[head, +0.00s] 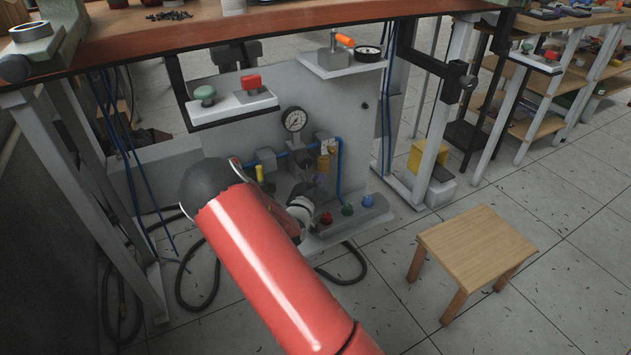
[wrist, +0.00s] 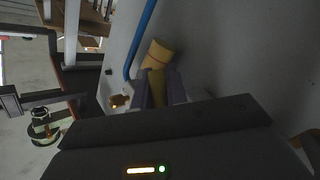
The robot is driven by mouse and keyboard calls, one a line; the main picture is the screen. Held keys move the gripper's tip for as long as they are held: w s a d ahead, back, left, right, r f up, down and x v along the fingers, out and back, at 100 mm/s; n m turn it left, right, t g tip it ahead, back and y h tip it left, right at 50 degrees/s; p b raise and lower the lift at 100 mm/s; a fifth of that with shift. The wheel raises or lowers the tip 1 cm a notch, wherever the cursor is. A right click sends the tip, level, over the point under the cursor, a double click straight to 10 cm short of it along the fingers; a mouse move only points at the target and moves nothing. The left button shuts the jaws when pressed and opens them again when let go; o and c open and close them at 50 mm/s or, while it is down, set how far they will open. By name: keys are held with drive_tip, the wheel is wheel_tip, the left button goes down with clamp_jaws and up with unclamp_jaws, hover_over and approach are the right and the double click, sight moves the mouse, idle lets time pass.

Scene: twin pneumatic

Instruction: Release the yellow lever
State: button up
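In the wrist view, the yellow lever (wrist: 158,54) shows beyond my fingers, with its lower part between them. My gripper (wrist: 158,88) has a dark finger on each side of the lever, and the yellow fills the gap, so it looks shut on it. In the head view, my red arm reaches to the grey pneumatic panel and hides much of my gripper (head: 312,180) and its contact with the lever. Another upright yellow handle (head: 259,173) stands on the panel's left valve, apart from my gripper.
A pressure gauge (head: 294,119) and a blue hose (head: 340,172) are close by my gripper. Red, green and blue knobs (head: 347,210) line the ledge below. A wooden stool (head: 476,245) stands at the right. A workbench (head: 290,24) overhangs the panel. Black hoses lie on the floor.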

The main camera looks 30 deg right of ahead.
drive_tip(key=shift+f+b, duration=0.1)
drive_tip(key=shift+b, duration=0.25)
clamp_jaws()
drive_tip(key=r+n+t+h+b, duration=0.1)
drive_tip(key=b, duration=0.1)
drive_tip(key=shift+d+n+b, duration=0.15)
drive_tip(key=shift+n+b, duration=0.2)
drive_tip(key=shift+n, duration=0.05)
drive_tip(key=o, duration=0.7)
unclamp_jaws()
drive_tip(key=shift+o, duration=0.2)
